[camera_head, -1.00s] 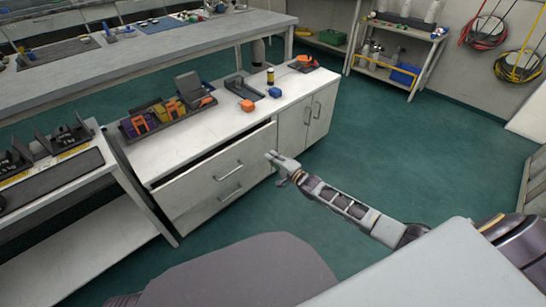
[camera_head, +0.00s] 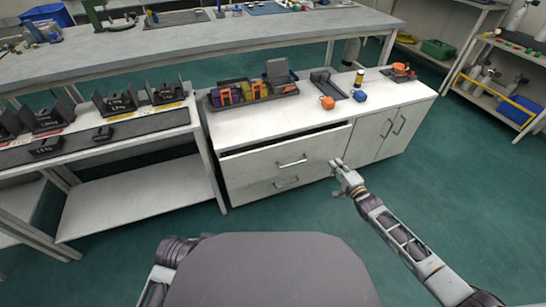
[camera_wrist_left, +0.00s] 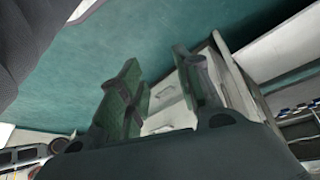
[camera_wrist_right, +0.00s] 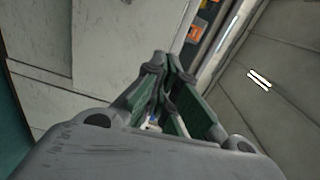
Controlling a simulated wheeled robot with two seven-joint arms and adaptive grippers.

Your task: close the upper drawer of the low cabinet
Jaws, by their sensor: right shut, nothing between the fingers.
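The low cabinet (camera_head: 300,122) stands in the middle of the head view. Its upper drawer (camera_head: 265,164) is slightly open, with a dark gap along its top edge and a bar handle (camera_head: 291,162) on its white front. My right gripper (camera_head: 341,167) is shut and empty at the right end of this front; I cannot tell if it touches. In the right wrist view its fingertips (camera_wrist_right: 169,65) are together, beside pale panels. My left gripper (camera_wrist_left: 160,90) shows only in its wrist view, its fingers apart with nothing between them, and pale drawer fronts show beyond.
A lower drawer (camera_head: 300,182) is beneath, and double doors (camera_head: 390,132) are to the right. A dark rack with orange and purple items (camera_head: 250,92) and an orange piece (camera_head: 327,103) sit on the cabinet top. A shelf table (camera_head: 140,200) stands left. The green floor (camera_head: 470,200) is clear at right.

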